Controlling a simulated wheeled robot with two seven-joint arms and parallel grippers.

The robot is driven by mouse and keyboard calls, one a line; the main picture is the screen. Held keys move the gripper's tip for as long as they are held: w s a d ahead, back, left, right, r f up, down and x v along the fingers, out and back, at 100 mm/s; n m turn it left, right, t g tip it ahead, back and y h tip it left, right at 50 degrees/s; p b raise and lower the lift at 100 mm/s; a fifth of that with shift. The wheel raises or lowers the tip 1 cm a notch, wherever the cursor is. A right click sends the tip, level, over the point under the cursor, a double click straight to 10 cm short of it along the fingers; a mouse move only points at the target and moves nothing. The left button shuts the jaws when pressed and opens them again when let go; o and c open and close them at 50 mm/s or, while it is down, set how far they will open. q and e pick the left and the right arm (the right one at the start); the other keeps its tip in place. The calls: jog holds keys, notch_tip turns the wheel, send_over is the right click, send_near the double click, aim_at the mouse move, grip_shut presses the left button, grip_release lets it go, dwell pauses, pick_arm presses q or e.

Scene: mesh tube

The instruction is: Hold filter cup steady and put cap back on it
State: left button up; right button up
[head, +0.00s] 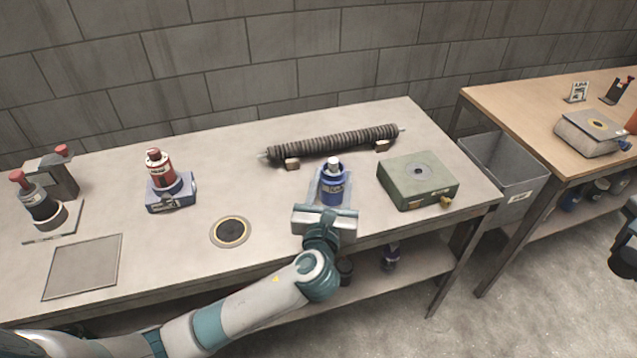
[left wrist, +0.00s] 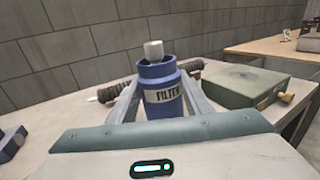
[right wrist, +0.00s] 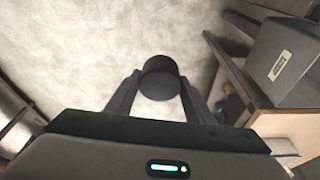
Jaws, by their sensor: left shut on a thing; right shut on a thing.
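The filter cup (head: 334,184) is blue with a "FILTER" label. It stands upright near the table's front edge, with a white piece sticking out of its open top; it also shows in the left wrist view (left wrist: 160,90). My left gripper (head: 331,186) is shut on the cup, one finger on each side. My right gripper (right wrist: 158,88) is shut on a dark round cap (right wrist: 160,76). It holds the cap over the grey floor, away from the cup. The cap's underside is hard to make out.
A ribbed mesh tube (head: 335,142) lies behind the cup on small blocks. A green box (head: 418,181) stands close to its right. A black-and-yellow ring (head: 231,232) lies to the left. A grey bin (head: 503,172) stands between this table and the wooden one (head: 535,98).

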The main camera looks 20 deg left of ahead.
aim_at(329, 179)
pick_arm(q)
jog(key=s+d+r, duration=0.1)
jog(key=d+r, duration=0.3)
jog(key=d, duration=0.2)
jog(key=shift+s+d, duration=0.3)
jog(key=shift+s, duration=0.1)
pick_arm(e)
jog(key=shift+f, duration=0.15)
pick_arm(q)
jog(key=shift+r, duration=0.1)
